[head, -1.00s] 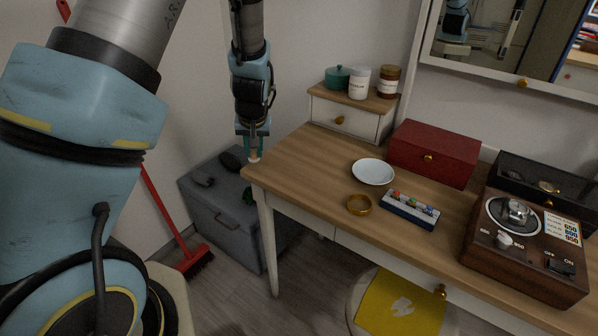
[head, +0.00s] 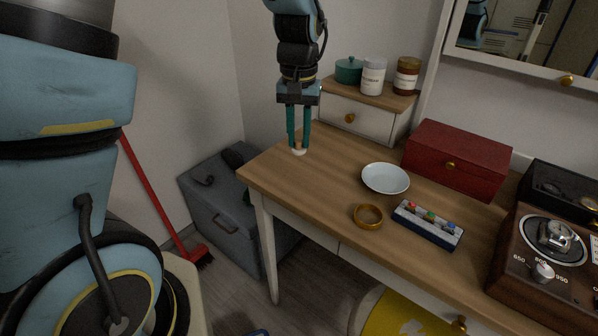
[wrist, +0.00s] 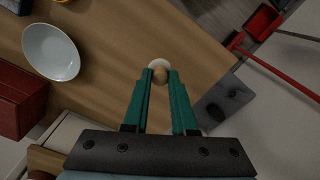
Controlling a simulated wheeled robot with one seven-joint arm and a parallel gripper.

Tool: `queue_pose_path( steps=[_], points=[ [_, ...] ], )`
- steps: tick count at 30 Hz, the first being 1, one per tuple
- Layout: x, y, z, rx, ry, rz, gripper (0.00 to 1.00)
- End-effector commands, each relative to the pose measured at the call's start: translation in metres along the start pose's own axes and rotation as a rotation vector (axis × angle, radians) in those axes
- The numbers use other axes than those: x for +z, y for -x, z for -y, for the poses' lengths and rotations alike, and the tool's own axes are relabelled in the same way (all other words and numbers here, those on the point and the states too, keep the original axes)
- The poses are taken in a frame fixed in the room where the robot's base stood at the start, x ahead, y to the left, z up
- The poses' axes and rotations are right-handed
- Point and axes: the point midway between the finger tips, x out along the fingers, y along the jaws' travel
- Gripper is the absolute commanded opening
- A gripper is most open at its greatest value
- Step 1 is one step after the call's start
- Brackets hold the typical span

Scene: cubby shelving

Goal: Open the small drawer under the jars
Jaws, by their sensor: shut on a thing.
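The small white drawer (head: 362,116) with a brass knob (head: 350,118) is shut, in a wood-topped unit at the table's back left. On top stand a green lidded pot (head: 348,71), a white jar (head: 373,77) and a brown jar (head: 407,77) with a white label. My gripper (head: 298,148) points down in front and to the left of the drawer, apart from its knob. Its green fingers are shut on a small pale round thing, which also shows between the fingertips in the wrist view (wrist: 159,66). I cannot tell what it is.
The table's left rear part is clear. A grey chest (head: 225,215) stands on the floor at left.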

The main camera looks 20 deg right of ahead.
Motion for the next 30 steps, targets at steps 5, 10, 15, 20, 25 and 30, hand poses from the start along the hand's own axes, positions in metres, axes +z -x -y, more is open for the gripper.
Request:
queue_pose_path(
  steps=[5, 10, 15, 20, 25, 30],
  points=[
    [0.001, -0.029, 0.0, -0.001, 0.002, 0.004, 0.0],
    [0.001, -0.045, 0.001, -0.001, 0.002, 0.003, 0.0],
    [0.001, -0.072, 0.001, -0.002, 0.001, 0.005, 0.0],
    [0.001, -0.081, 0.001, -0.001, 0.001, 0.001, 0.0],
    [0.001, -0.084, 0.001, -0.001, 0.001, 0.001, 0.0],
    [0.001, -0.084, 0.001, -0.002, 0.001, 0.003, 0.42]
  ],
)
